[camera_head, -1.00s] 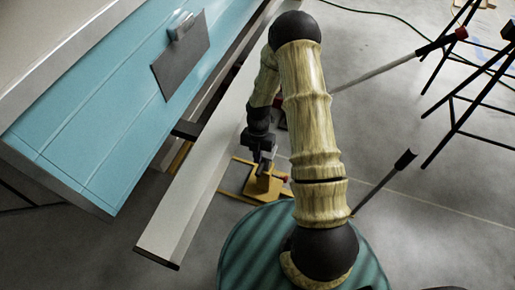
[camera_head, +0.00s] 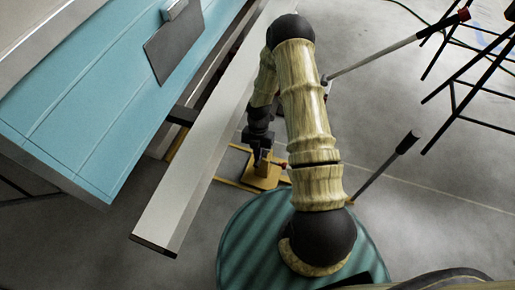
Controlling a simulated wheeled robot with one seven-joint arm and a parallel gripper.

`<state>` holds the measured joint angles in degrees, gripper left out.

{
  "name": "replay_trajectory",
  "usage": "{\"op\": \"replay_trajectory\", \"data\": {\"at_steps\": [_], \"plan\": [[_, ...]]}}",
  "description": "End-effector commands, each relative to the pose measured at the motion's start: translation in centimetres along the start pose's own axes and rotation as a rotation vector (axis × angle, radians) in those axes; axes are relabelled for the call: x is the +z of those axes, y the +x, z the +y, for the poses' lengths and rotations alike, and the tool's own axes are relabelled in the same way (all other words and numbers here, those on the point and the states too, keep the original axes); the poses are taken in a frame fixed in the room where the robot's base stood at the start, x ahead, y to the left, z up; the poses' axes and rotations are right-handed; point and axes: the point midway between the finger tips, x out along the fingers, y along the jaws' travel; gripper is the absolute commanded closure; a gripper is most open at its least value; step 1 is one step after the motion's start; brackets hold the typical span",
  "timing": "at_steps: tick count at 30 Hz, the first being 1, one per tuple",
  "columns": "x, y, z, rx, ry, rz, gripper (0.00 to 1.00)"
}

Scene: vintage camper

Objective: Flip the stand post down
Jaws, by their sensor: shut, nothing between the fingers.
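A yellow stand (camera_head: 262,176) rests on the floor by the near end of the long pale beam. Its flat base shows, with a small upright part close to my gripper and a short piece with a red end (camera_head: 281,166) at its right. My gripper (camera_head: 259,160) points down just above or against this stand, with its jaws shut and empty. Whether it touches the post is too small to tell. My own wooden-looking arm stands to the right and hides part of the area behind it.
The pale beam (camera_head: 190,165) runs along the blue camper side (camera_head: 100,110), left of my gripper. A dark-handled rod (camera_head: 385,167) and a red-tipped rod (camera_head: 395,49) slant up at the right. Black metal legs (camera_head: 468,92) stand farther right.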

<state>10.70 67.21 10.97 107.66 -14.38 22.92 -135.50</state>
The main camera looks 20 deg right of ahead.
Motion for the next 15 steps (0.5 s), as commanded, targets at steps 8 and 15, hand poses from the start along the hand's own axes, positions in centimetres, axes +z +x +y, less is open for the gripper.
{"op": "replay_trajectory", "data": {"at_steps": [8, 15], "plan": [[0.6, 2.1, 0.1, 0.000, 0.001, 0.001, 1.00], [0.6, 2.1, 0.1, 0.000, 0.001, 0.001, 1.00]]}}
